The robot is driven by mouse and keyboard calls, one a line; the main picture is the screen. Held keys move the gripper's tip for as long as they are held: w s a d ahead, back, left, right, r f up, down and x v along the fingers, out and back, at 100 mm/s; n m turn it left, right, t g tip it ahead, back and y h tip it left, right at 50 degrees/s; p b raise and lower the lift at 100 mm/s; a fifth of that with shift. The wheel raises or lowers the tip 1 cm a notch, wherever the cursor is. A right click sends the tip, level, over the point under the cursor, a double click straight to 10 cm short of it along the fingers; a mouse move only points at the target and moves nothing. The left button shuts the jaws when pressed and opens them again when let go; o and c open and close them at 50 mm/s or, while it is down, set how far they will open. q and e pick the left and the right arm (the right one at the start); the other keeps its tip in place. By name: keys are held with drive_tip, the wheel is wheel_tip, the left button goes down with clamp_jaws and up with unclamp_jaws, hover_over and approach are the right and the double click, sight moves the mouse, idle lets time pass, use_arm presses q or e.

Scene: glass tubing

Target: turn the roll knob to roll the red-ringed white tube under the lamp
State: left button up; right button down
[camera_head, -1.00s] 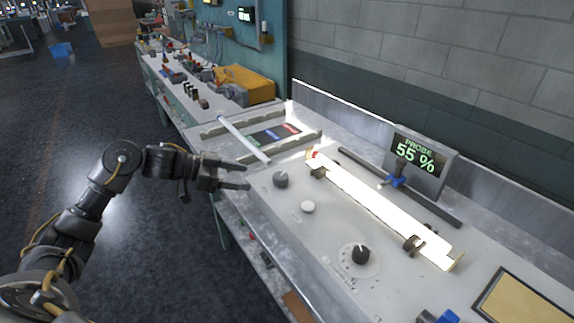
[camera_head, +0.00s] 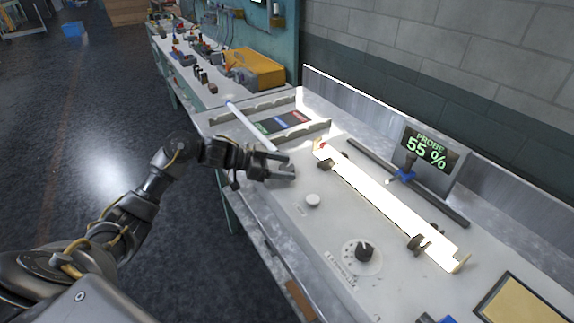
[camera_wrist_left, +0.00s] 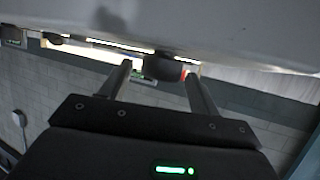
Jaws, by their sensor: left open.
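My left gripper (camera_head: 292,166) is open at the dark knob near the panel's front left edge. In the head view its fingers largely hide that knob. In the left wrist view the dark knob (camera_wrist_left: 163,68) shows between the tips of my left gripper (camera_wrist_left: 157,72); contact cannot be told. A brightly lit strip (camera_head: 385,203) lies between end brackets, and glare hides the tube's outline there. A small red mark (camera_head: 320,146) shows at its far left end. My right gripper is not in view.
A white button (camera_head: 313,201) and a dial knob (camera_head: 365,252) with a printed scale sit on the panel. A probe display (camera_head: 430,147) reads 55 %. A white tube (camera_head: 250,127) lies across the rack at the left. A yellow bin (camera_head: 254,68) stands behind.

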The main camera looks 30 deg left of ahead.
use_arm(q)
drive_tip(key=shift+w+d+f, duration=0.3)
drive_tip(key=shift+w+d, duration=0.15)
drive_tip(key=shift+d, duration=0.05)
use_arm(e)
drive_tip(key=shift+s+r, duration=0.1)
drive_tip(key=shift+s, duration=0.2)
use_arm(q)
drive_tip(key=c, duration=1)
drive_tip(key=n+t+y+p, duration=0.1)
drive_tip(key=p, duration=0.1)
drive_tip(key=n+t+y+p, duration=0.1)
drive_tip(key=p, duration=0.2)
drive_tip(key=shift+s+d+r+n+y, duration=0.1)
drive_tip(key=shift+s+r+n+y, duration=0.1)
drive_tip(key=shift+r+n+y, duration=0.15)
drive_tip(key=shift+w+f+n+t+y+p, duration=0.1)
drive_tip(key=shift+f+n+t+y+p, duration=0.2)
drive_tip(key=shift+n+t+y+p, duration=0.55)
drive_tip(key=shift+b, duration=0.35)
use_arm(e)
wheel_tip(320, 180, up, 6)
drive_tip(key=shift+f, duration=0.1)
use_arm(q)
drive_tip(key=o, duration=1)
